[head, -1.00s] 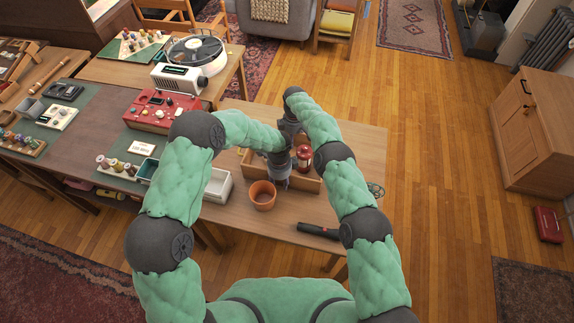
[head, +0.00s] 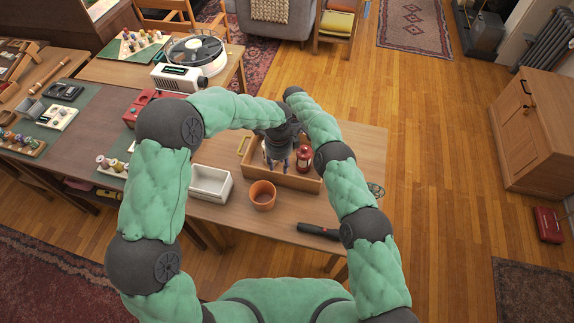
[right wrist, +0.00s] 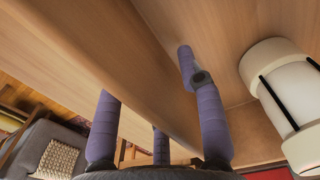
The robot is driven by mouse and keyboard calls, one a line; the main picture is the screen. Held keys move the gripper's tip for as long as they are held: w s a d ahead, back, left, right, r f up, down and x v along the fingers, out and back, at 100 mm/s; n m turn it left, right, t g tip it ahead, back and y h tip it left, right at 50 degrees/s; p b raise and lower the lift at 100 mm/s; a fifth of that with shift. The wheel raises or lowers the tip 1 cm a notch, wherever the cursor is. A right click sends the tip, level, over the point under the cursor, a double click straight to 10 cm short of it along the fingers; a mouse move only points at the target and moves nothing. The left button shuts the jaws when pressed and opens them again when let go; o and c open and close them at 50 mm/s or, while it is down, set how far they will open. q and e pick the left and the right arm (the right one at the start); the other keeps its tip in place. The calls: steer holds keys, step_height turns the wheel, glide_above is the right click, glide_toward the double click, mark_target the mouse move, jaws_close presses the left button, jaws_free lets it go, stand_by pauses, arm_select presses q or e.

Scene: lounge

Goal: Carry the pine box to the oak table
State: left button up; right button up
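The pine box (head: 311,185) is a shallow, open wooden box with a brass handle at its left end. My right gripper is mostly hidden behind my arms in the head view. In the right wrist view, the right gripper (right wrist: 160,115) has fingers on both sides of a box wall (right wrist: 135,70); I cannot tell whether they press on it. I cannot tell which table is oak.
A terracotta pot (head: 262,196), a white tray (head: 228,188) and a black flashlight (head: 318,231) lie near the box. Open floor (head: 435,150) lies right, before a wooden cabinet (head: 540,130).

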step_height(320, 180, up, 12)
steer(key=shift+f, duration=0.15)
stand_by(0.3)
stand_by(0.4)
